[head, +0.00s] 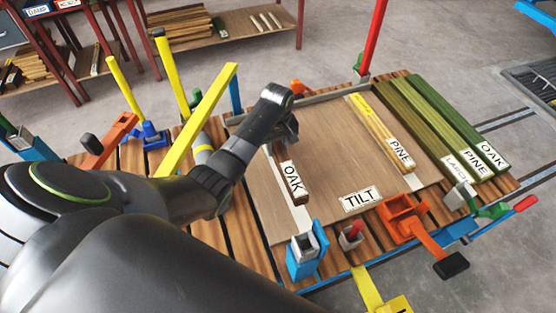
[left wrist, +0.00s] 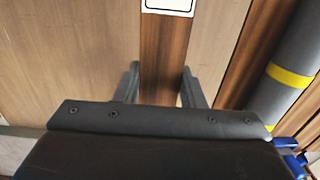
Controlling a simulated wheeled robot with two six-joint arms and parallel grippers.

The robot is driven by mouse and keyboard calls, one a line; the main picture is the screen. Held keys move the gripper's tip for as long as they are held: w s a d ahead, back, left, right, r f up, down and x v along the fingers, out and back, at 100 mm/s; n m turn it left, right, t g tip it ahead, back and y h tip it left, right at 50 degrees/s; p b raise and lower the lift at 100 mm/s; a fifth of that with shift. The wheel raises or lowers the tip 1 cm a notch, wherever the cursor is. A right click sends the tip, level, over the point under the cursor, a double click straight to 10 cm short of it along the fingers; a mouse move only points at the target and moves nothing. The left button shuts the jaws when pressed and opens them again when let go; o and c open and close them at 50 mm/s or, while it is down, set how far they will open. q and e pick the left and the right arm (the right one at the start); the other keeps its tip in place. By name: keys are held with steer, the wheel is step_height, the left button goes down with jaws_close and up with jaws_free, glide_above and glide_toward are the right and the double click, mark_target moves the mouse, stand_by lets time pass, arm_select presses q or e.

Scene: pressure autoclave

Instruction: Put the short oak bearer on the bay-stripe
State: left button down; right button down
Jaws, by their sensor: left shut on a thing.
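The short oak bearer (head: 294,184), a brown bar labelled OAK, lies along the left part of the tilt board (head: 334,150). My left gripper (head: 287,128) is shut on its far part. In the left wrist view the bearer (left wrist: 164,55) runs between the two fingers (left wrist: 160,88). A white stripe (head: 301,218) shows on the board just beyond the bearer's near end, roughly in line with it. I cannot tell whether the bearer touches the board. My right gripper is not in view.
A yellow-ended PINE bearer (head: 380,130) lies on the board's right part. Green LARCH, PINE and OAK bars (head: 440,120) lie farther right. Orange (head: 403,215) and blue (head: 305,262) clamps stand along the near edge. A yellow bar (head: 205,112) rises beside my left arm. The board's middle is clear.

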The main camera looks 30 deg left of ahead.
mark_target(277, 146)
arm_select(q)
steer(key=shift+w+f, duration=0.1)
steer(key=shift+f, duration=2.6)
steer(key=c, duration=0.9)
jaws_free()
steer(key=shift+f, duration=0.15)
step_height(277, 146, up, 12)
steer(key=shift+r, duration=0.2)
